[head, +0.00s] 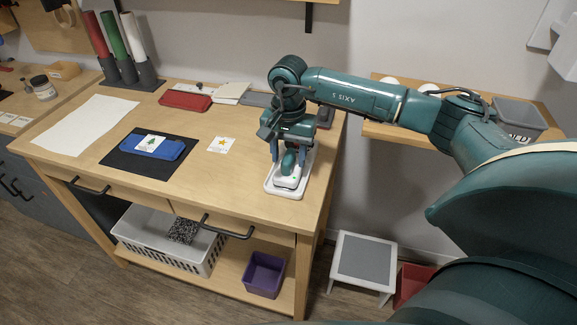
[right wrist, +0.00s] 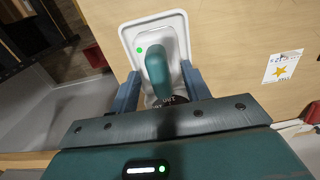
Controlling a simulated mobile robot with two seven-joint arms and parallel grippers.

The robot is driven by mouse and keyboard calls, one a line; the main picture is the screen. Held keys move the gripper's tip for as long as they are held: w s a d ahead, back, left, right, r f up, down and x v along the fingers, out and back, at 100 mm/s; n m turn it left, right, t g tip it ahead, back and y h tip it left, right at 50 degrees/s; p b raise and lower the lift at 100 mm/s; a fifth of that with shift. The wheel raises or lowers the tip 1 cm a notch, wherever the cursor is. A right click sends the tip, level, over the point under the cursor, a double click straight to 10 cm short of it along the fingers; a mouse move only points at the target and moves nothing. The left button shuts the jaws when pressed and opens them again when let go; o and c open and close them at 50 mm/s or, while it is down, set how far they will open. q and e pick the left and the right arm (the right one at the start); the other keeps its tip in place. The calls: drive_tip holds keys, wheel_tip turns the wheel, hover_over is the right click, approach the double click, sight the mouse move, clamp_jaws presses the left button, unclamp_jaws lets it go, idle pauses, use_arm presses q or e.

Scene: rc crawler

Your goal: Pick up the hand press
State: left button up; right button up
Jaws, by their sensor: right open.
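The hand press (head: 289,172) has a rounded teal handle and a white body. It sits on a white base plate or dock (head: 271,190) near the front right of the wooden table. In the right wrist view the hand press (right wrist: 157,70) shows its teal handle upright in the frame, with a green light on the white plate. My right gripper (head: 290,157) is open and low over it, with one finger on each side of the handle. In the right wrist view the gripper (right wrist: 160,78) seems to have gaps beside the handle; contact is not clear. My left gripper is not in view.
A black mat (head: 118,158) with a blue pad and a tree card lies left of a star card (head: 221,145). A red case (head: 185,100) and paper rolls (head: 112,45) stand farther back. A stool (head: 365,258) stands right of the table.

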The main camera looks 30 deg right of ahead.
drive_tip(key=shift+f, duration=0.6)
drive_tip(key=shift+c, duration=0.6)
drive_tip(key=shift+r, duration=0.1)
clamp_jaws()
